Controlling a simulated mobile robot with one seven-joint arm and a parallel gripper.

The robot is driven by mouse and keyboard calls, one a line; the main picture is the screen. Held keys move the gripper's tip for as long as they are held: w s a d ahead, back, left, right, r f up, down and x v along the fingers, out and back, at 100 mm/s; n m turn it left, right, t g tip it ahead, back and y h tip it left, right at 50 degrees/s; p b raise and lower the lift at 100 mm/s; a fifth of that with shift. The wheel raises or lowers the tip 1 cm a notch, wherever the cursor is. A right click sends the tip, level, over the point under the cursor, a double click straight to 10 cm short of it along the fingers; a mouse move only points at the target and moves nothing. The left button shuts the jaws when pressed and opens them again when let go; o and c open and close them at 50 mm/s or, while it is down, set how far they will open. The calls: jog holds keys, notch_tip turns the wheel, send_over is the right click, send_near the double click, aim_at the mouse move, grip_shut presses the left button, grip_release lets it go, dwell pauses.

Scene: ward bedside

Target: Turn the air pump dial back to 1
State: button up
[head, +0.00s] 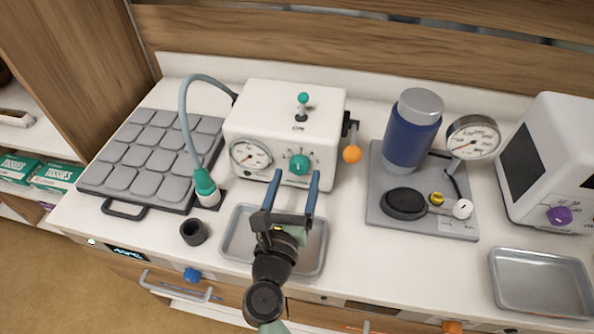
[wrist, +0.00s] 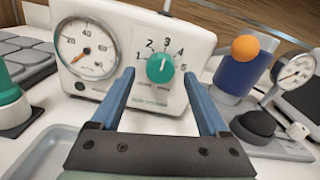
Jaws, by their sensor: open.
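The air pump (head: 285,105) is a white box on the counter with a round gauge (head: 250,155) on the left of its front. Its green dial (head: 299,165) sits right of the gauge. In the wrist view the dial (wrist: 160,68) has numbers around its top, with 1 at the left and 2, 3 and 4 along the arc. Its white mark points roughly upward, near 3. My gripper (head: 297,174) is open in front of the pump. In the wrist view its blue fingers stand left and right of the dial, apparently not touching it.
A metal tray (head: 232,246) lies under my gripper. A green-tipped hose (head: 205,185) and a dark cup (head: 194,232) stand left. An orange ball on a lever (head: 352,154) sticks out at the pump's right. A grey board (head: 385,217) with a blue cylinder is farther right.

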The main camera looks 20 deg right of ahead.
jog(key=shift+x, duration=0.85)
grip_shut()
